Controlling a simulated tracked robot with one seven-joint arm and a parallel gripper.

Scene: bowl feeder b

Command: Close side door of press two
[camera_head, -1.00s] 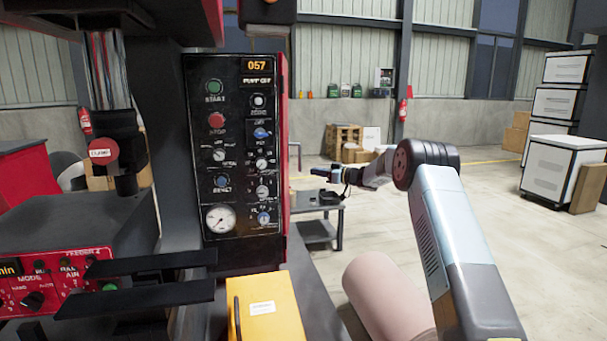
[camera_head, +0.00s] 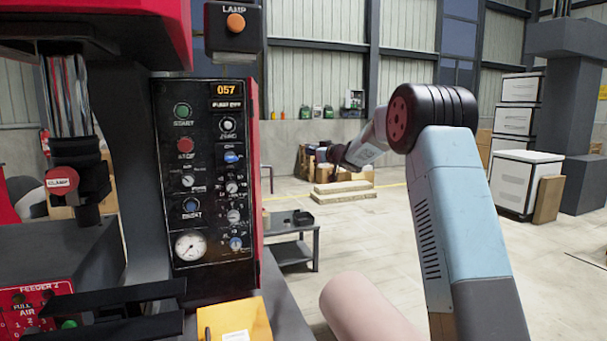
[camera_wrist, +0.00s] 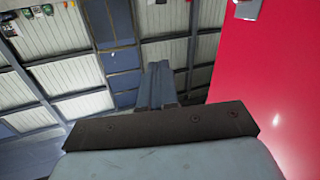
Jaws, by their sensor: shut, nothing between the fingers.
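The press (camera_head: 130,150) stands at the left in the head view, with a black control panel (camera_head: 208,180) that has a red right edge (camera_head: 257,170). I cannot tell a side door apart from the press body here. My arm reaches away from me to the right of the press, and my gripper (camera_head: 321,154) is small at its far end, apart from the panel in the picture. In the wrist view my gripper (camera_wrist: 157,85) is shut and empty. A large red surface (camera_wrist: 275,90) fills the right of that view; I cannot tell which part it is.
A feeder control box (camera_head: 35,310) with black rails (camera_head: 130,305) is at the lower left. A yellow box (camera_head: 235,320) and a pink cylinder (camera_head: 365,310) are low in front. A small grey table (camera_head: 292,245) stands behind. Open floor (camera_head: 385,225) lies beyond the arm.

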